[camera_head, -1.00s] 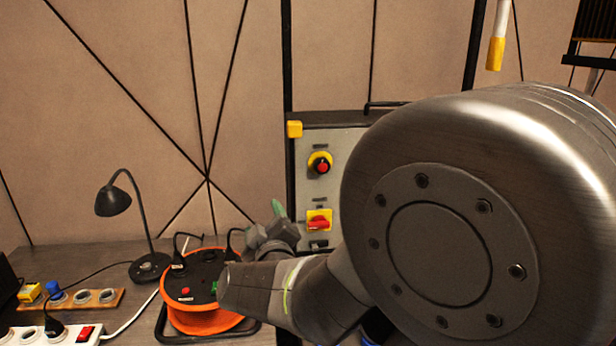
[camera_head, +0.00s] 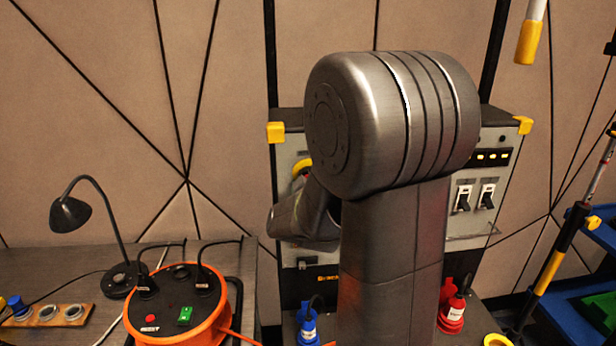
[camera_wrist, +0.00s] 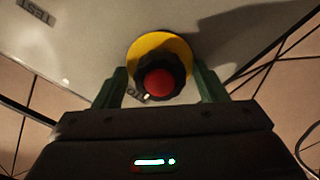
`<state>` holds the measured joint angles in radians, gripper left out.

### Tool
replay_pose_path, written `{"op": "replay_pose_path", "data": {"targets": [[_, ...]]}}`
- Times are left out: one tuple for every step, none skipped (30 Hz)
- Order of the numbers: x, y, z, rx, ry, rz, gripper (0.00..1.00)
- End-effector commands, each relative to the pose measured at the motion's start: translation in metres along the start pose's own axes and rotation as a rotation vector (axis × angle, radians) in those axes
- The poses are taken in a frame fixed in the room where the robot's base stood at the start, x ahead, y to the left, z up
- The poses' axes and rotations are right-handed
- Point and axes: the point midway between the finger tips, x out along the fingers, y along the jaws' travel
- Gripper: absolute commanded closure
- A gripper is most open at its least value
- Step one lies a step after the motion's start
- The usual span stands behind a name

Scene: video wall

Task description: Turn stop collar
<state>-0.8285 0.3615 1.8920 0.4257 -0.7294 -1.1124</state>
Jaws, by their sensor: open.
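The stop button has a red centre (camera_wrist: 159,83), a black ridged stop collar (camera_wrist: 178,68) around it and a yellow backing disc (camera_wrist: 150,44), on a pale panel. My gripper (camera_wrist: 160,86) is open in the wrist view, with one green finger on each side of the collar. A gap shows between each finger and the collar, so neither visibly touches it. In the head view only a yellow arc of the backing disc (camera_head: 298,166) shows beside my arm. My arm hides the collar and my gripper there.
The panel is on a grey cabinet (camera_head: 290,150) with switches (camera_head: 463,198) at its right. An orange cable reel (camera_head: 212,322) and a black lamp (camera_head: 72,212) stand on the bench at left. Blue (camera_head: 307,326) and red (camera_head: 453,314) plugs sit below the panel.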

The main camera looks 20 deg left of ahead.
Motion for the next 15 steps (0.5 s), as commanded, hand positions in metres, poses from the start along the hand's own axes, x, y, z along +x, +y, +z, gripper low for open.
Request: {"op": "replay_pose_path", "data": {"targets": [[0.0006, 0.0, 0.0001, 0.0, 0.0, 0.0, 0.34], [0.0008, 0.0, 0.0001, 0.0, 0.0, 0.0, 0.34], [0.0008, -0.0001, 0.0001, 0.0, 0.0, 0.0, 0.34], [0.0007, -0.0001, 0.0002, 0.0, 0.0, 0.0, 0.34], [0.0007, -0.0001, 0.0002, 0.0, 0.0, 0.0, 0.34], [0.0006, -0.0001, 0.0002, 0.0, 0.0, 0.0, 0.34], [0.0006, -0.0001, 0.0002, 0.0, 0.0, 0.0, 0.34], [0.0005, -0.0001, 0.0002, 0.0, 0.0, 0.0, 0.38], [0.0005, -0.0001, 0.0002, 0.0, 0.0, 0.0, 0.46], [0.0005, -0.0001, 0.0002, 0.0, 0.0, 0.0, 0.52], [0.0005, -0.0001, 0.0002, 0.0, 0.0, 0.0, 0.58], [0.0004, -0.0001, 0.0002, 0.0, 0.0, 0.0, 0.66], [0.0004, -0.0001, 0.0002, 0.0, 0.0, 0.0, 0.72], [0.0004, -0.0001, 0.0002, 0.0, 0.0, 0.0, 0.78], [0.0004, -0.0001, 0.0002, 0.0, 0.0, 0.0, 0.79]]}}
